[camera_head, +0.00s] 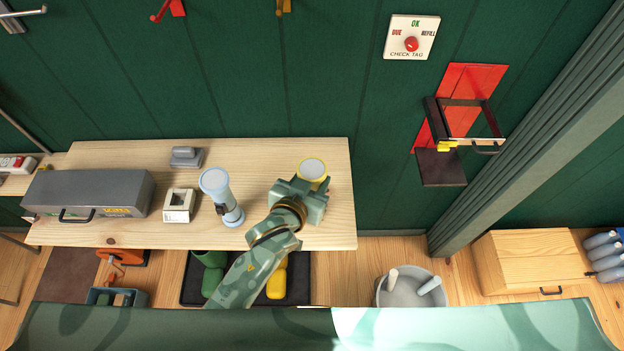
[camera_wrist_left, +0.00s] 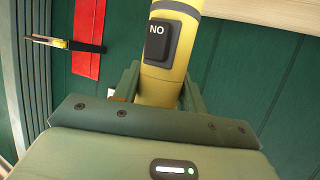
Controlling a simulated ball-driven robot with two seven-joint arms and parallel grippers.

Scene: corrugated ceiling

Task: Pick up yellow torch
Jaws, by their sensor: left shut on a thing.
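The yellow torch (camera_head: 313,169) is at the right part of the wooden shelf, its pale round lens facing up in the head view. My left gripper (camera_head: 301,192) is shut on it, and my gripper and arm hide most of its body. In the left wrist view the torch's yellow barrel (camera_wrist_left: 172,85) stands between the green fingers (camera_wrist_left: 158,92), with a dark switch marked "NO" and a grey band. I cannot tell whether its base touches the shelf. My right gripper is not in view.
A light-blue torch (camera_head: 219,197) stands left of my arm on the shelf (camera_head: 320,235). A grey toolbox (camera_head: 95,192), a small cream box (camera_head: 179,205) and a grey object (camera_head: 186,157) are further left. A grey bucket (camera_head: 409,289) stands on the floor at right.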

